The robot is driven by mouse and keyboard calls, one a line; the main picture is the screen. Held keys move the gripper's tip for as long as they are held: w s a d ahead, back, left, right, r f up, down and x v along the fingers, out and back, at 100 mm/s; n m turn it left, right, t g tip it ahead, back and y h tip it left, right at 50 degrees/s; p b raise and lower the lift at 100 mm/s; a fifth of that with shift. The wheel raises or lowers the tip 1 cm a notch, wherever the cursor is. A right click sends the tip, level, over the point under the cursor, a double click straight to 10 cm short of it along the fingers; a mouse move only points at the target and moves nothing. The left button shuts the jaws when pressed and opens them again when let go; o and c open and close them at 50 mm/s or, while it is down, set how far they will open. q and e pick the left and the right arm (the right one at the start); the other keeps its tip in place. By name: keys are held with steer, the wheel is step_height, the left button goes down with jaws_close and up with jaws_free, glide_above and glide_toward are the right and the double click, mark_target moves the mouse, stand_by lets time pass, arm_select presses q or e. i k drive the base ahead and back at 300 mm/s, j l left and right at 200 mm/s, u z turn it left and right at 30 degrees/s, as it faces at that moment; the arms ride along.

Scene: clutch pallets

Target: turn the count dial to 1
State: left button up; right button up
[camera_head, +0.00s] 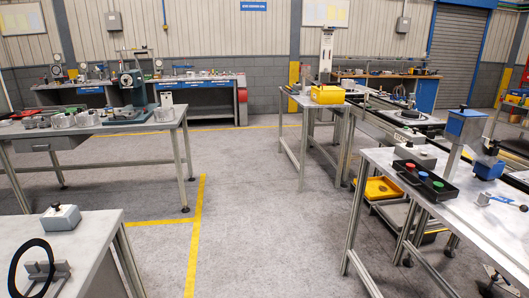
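A grey box with a black knob on top (61,216) sits on the near left table. A similar light grey box with a dark knob (414,153) sits on the right table behind a black tray. I cannot tell which of these, if either, is the count dial, and no numbers on them are readable. Neither of my grippers shows in this view.
The near left table (95,240) also holds a black ring (17,268) and a metal stand. The right table (455,222) bears a black tray (424,190) with coloured buttons and a blue-topped post (463,125). Open floor (265,225) lies between the tables.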

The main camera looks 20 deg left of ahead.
mark_target(55, 204)
steer(key=i+u, duration=0.2)
steer(key=u, duration=0.25)
steer(key=i+u, duration=0.2)
steer(key=u, duration=0.25)
steer(key=i+u, duration=0.2)
steer(key=u, duration=0.3)
steer(key=i+l+u, duration=0.15)
steer(key=u, duration=0.3)
steer(key=i+l+u, duration=0.15)
steer(key=u, duration=0.3)
steer(key=i+l+u, duration=0.1)
steer(key=l+u, duration=0.35)
steer(key=j, duration=0.1)
